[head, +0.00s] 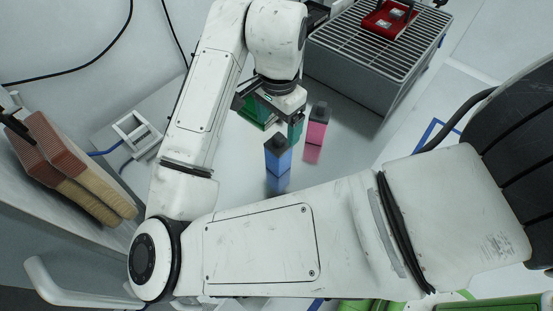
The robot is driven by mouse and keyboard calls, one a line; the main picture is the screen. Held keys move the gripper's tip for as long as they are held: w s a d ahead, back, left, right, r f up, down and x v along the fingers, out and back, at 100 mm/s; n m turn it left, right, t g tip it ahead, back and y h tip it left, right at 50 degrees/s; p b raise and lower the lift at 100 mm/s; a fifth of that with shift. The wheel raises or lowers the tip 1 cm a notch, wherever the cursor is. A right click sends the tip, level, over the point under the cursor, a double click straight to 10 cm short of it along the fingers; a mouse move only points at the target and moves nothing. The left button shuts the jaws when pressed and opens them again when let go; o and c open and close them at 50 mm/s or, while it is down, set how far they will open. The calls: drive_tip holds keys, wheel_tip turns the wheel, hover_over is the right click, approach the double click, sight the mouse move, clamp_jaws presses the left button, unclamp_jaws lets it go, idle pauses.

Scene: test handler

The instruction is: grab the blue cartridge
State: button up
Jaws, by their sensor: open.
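The blue cartridge (278,160) stands upright on the shiny grey surface, with a dark cap on top. My gripper (268,112) is above and behind it in the head view, open and apart from it. A pink cartridge (317,128) with a dark cap stands behind and to the right of the blue one. A green item (252,113) shows partly behind my gripper, and a teal piece (296,131) shows below its right side. What these two are is hard to tell.
A grey slatted box (370,75) with a red item (388,20) on top stands at the back right. A white square holder (136,130) is at the left. My own arm crosses the front. Bare surface (345,160) lies right of the blue cartridge.

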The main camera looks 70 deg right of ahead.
sight(278, 144)
drive_tip(key=shift+s+a+f+b, duration=0.1)
drive_tip(key=shift+s+f+b, duration=0.05)
drive_tip(key=shift+f+b, duration=3.35)
drive_tip(key=shift+f+p, duration=0.25)
drive_tip(key=shift+p, duration=0.15)
drive_tip(key=shift+c, duration=0.5)
drive_tip(key=c, duration=1.1)
